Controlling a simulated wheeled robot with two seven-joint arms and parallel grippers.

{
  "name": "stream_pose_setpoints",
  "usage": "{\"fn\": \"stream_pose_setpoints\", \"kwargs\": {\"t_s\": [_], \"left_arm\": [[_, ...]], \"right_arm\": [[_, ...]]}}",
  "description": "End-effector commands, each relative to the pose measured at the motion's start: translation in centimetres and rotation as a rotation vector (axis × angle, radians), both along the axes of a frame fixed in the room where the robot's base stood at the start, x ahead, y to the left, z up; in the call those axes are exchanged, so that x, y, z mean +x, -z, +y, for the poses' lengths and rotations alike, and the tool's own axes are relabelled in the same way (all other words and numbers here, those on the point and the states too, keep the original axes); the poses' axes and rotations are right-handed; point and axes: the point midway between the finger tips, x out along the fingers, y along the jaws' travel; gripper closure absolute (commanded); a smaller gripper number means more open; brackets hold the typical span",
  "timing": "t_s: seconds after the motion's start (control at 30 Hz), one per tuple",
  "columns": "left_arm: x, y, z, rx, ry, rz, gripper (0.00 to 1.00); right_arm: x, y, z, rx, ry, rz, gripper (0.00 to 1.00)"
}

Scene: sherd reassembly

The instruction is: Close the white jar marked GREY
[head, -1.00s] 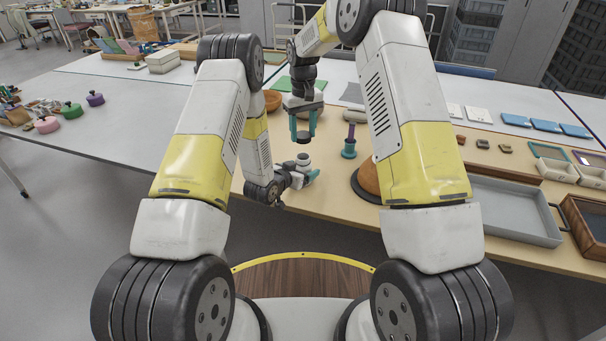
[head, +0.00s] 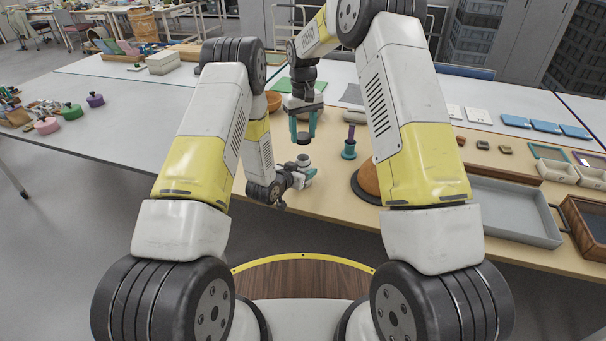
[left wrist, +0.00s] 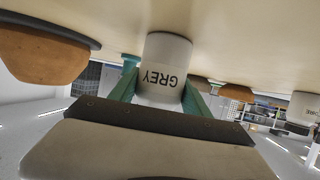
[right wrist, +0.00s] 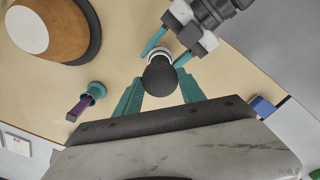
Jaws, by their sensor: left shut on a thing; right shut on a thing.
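The white jar marked GREY (left wrist: 167,72) is upright between the teal fingers of my left gripper (left wrist: 160,95), which is shut on it; the label looks upside down in the left wrist view. In the head view the jar (head: 304,160) is low over the table's front part, in my left gripper (head: 308,174). My right gripper (head: 303,133) points down above it, shut on a round dark lid (right wrist: 160,78). In the head view a gap shows between lid and jar. In the right wrist view the lid covers most of the jar's mouth.
A teal stand with a purple post (head: 349,142) is just right of the grippers. A grey tray (head: 512,212) is farther right. Pink and green lidded jars stand far left.

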Motion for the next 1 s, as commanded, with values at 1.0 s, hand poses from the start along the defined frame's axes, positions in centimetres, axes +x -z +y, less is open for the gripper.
{"fn": "stream_pose_setpoints", "kwargs": {"t_s": [1.0], "left_arm": [[0.0, 0.0, 0.0, 0.000, 0.000, -0.001, 1.00]], "right_arm": [[0.0, 5.2, 0.0, 0.000, 0.000, 0.000, 0.91]]}}
